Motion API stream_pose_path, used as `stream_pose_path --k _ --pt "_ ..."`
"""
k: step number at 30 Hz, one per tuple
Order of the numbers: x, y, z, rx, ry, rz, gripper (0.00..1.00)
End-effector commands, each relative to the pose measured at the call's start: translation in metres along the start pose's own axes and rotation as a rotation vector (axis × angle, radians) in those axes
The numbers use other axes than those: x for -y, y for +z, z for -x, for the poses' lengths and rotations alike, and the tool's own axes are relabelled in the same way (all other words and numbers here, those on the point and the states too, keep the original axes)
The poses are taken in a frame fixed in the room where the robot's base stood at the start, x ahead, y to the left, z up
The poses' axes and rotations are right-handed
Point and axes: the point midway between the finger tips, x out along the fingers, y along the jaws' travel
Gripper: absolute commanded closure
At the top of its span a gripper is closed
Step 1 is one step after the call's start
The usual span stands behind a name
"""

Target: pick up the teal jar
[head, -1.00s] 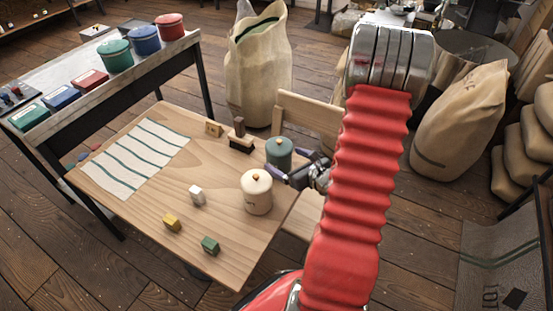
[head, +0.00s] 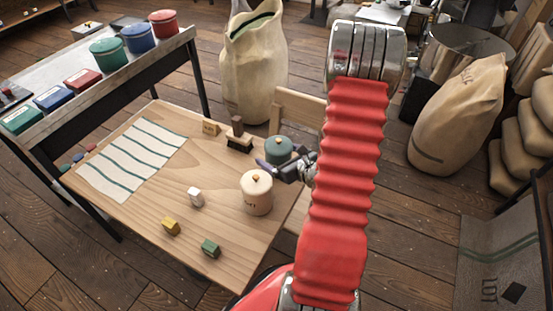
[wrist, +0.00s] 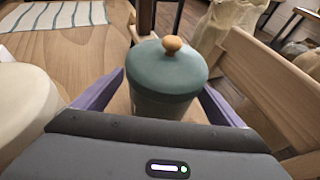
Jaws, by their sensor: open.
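The teal jar (head: 279,150) stands upright near the right edge of the wooden table, its lid topped by a round wooden knob. In the wrist view the jar (wrist: 165,75) sits between the two purple fingers of my gripper (wrist: 165,92). The fingers are spread, one on each side of the jar, with the lower jar body hidden by the gripper housing. In the head view my gripper (head: 285,168) is at the jar's near side. Whether a finger touches the jar cannot be told.
A cream jar (head: 256,193) stands close in front, left of my gripper in the wrist view. A brush (head: 240,140) is behind-left. A wooden chair (head: 298,112) stands close behind the teal jar. White, yellow and green blocks lie toward the table's front; a striped cloth (head: 130,155) lies left.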

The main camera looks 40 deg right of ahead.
Motion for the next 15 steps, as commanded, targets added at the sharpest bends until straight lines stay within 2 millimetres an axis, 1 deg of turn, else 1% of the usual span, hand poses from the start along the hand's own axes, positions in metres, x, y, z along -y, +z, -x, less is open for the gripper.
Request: stream_pose_path --k 11,12,15 --pt "0.0044 -0.0010 0.0030 0.000 -0.010 -0.004 0.09" --pt "0.0045 -0.0010 0.0031 0.000 -0.010 -0.004 0.09" --pt "0.0047 -0.0010 0.0032 0.000 -0.011 -0.004 0.17"
